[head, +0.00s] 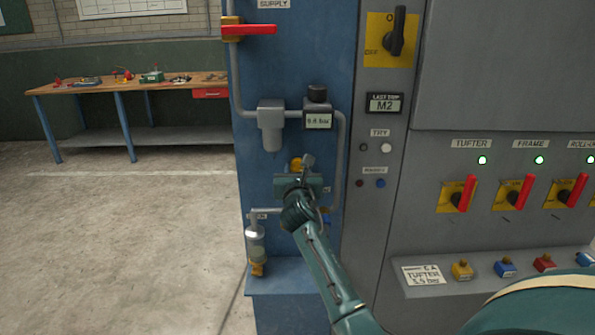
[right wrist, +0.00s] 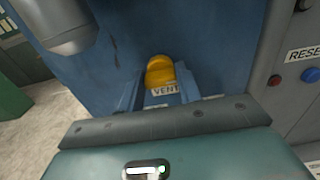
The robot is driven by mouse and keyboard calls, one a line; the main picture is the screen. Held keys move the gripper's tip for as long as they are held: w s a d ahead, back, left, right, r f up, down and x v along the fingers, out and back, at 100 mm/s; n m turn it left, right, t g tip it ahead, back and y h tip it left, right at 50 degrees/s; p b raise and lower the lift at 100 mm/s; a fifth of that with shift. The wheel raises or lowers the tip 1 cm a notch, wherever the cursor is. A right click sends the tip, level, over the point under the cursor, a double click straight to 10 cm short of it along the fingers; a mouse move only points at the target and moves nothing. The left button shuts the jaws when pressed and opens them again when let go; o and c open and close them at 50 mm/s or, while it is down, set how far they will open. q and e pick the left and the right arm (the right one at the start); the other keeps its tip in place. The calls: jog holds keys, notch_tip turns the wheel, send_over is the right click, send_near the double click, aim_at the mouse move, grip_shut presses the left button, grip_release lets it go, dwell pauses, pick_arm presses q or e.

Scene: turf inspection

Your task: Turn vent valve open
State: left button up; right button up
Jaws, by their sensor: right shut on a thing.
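The vent valve shows as a yellow body (head: 296,162) on the blue panel, below the gauge; it also shows in the right wrist view (right wrist: 160,70), just above a white VENT label (right wrist: 165,90). My right gripper (head: 302,170) is at the valve and covers most of it in the head view. In the right wrist view its two blue-grey fingers (right wrist: 157,80) stand on either side of the yellow part and label, shut on the valve. The valve's handle is mostly hidden, so its angle cannot be told. My left gripper is not in view.
Above are the red supply handle (head: 250,30), a grey filter (head: 271,122) and a gauge (head: 318,120). The grey cabinet at right carries red-handled switches (head: 466,193). A workbench (head: 120,85) stands far left, with open floor before it.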

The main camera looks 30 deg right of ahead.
jog(key=c, duration=0.3)
